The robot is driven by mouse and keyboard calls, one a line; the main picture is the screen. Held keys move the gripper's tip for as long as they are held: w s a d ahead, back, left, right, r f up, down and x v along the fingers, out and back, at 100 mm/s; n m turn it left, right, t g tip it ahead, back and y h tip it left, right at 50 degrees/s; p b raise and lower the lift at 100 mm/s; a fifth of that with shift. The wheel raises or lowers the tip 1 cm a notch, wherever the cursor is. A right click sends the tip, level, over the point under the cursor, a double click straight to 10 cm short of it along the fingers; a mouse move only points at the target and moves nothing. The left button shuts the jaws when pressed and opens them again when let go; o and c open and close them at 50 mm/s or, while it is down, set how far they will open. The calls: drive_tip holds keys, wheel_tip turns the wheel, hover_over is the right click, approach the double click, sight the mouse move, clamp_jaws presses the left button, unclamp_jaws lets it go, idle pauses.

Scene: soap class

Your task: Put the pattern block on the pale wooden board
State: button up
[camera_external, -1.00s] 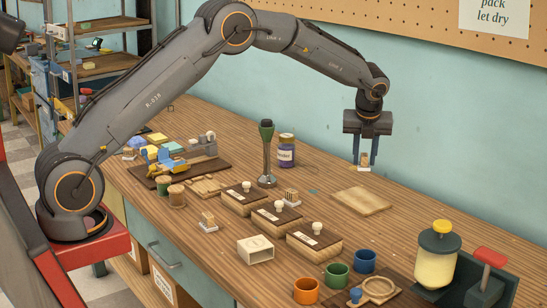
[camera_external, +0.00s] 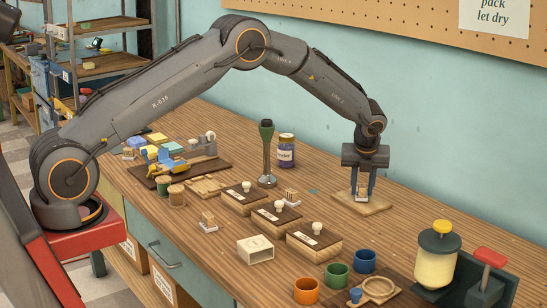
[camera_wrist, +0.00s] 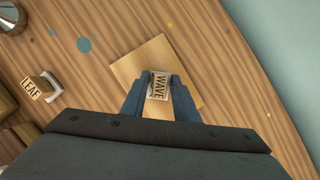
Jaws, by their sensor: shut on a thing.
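My gripper (camera_external: 363,193) is shut on a small wooden pattern block (camera_external: 362,193) with a pale base. In the wrist view the block (camera_wrist: 158,86) reads "WAVE" and sits between the blue fingers (camera_wrist: 159,92). The pale wooden board (camera_external: 378,208) lies flat on the bench under the gripper. In the wrist view the board (camera_wrist: 134,68) shows around and beyond the block. The block is over the board, at or very near its surface; I cannot tell whether they touch.
A similar block marked "LEAF" (camera_wrist: 35,87) stands left of the board. Lidded wooden boxes (camera_external: 276,217), a dark green-topped tool (camera_external: 266,155) and a purple jar (camera_external: 286,152) stand further left. Coloured cups (camera_external: 337,274) and a yellow-topped container (camera_external: 437,260) stand in front.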

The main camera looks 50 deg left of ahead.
drive_tip(key=shift+f, duration=0.15)
drive_tip(key=o, duration=1)
drive_tip(key=b+v, duration=0.3)
drive_tip(key=v, duration=0.9)
drive_tip(key=s+a+f+n+g+h, duration=0.1)
drive_tip(key=s+n, duration=0.8)
drive_tip(key=s, duration=0.5)
drive_tip(key=s+a+f+n+h, duration=0.1)
drive_tip(key=s+f+n, duration=0.1)
drive_tip(key=s+n, duration=0.7)
drive_tip(key=s+a+f+n+g+h, duration=0.1)
drive_tip(key=s+n, duration=0.8)
drive_tip(key=s, duration=1.2)
drive_tip(key=shift+a+f+g, duration=0.25)
drive_tip(key=shift+a+g, duration=0.05)
drive_tip(key=shift+a, duration=0.3)
